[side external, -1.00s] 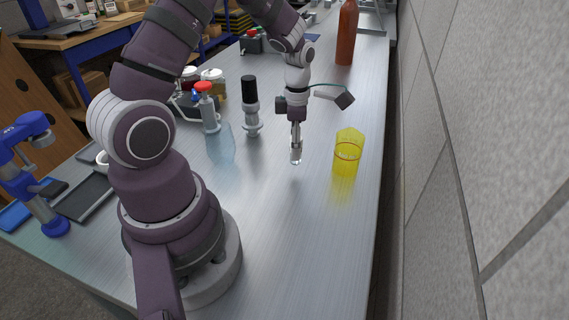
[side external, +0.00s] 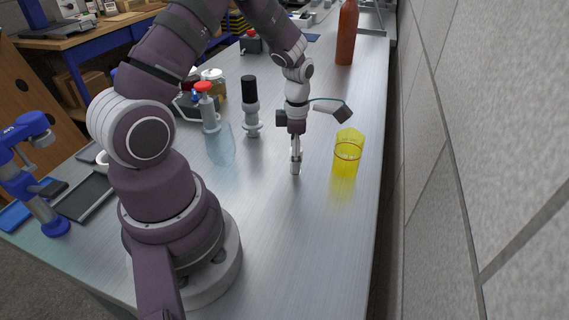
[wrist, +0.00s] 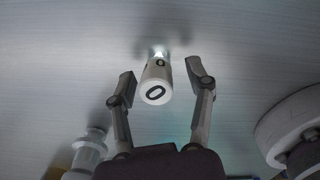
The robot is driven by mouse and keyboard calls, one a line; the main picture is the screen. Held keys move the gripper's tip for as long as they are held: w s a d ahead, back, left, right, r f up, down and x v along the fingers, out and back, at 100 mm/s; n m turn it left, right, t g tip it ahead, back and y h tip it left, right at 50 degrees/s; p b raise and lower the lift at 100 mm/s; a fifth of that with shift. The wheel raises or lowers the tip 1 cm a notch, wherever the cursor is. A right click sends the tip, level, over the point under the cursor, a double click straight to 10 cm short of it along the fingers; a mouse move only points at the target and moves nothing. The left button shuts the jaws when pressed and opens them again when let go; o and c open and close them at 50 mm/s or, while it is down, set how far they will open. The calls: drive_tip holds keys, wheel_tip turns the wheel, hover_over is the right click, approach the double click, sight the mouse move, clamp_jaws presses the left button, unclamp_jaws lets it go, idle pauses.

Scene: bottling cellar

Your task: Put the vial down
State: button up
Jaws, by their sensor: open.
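The vial (wrist: 155,82) has a pale cap with a dark ring-shaped mark, and it appears upright on the table in the wrist view. My gripper (wrist: 160,82) is open, with one finger on each side of the vial and a visible gap to each. In the side external view my gripper (side external: 296,168) is low at the table, left of the yellow cup. The vial (side external: 295,170) is small there and partly hidden by the fingers.
A yellow transparent cup (side external: 347,158) stands close to the right. A black-topped fitting (side external: 251,108) and a clear bottle with a red cap (side external: 215,130) stand to the left. A brown bottle (side external: 346,35) is at the back. The metal table (side external: 300,240) is clear in front.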

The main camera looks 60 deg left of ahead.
wheel_tip(320, 180, up, 12)
drive_tip(key=s+d+r+m+t, duration=0.2)
drive_tip(key=s+d+r+m, duration=0.1)
drive_tip(key=m, duration=1.2)
drive_tip(key=s+d+r+m+t, duration=0.3)
drive_tip(key=s+d+m, duration=0.2)
drive_tip(key=m, duration=1)
drive_tip(key=d, duration=0.2)
drive_tip(key=shift+d+r+m+t, duration=0.3)
drive_tip(key=shift+r, duration=0.1)
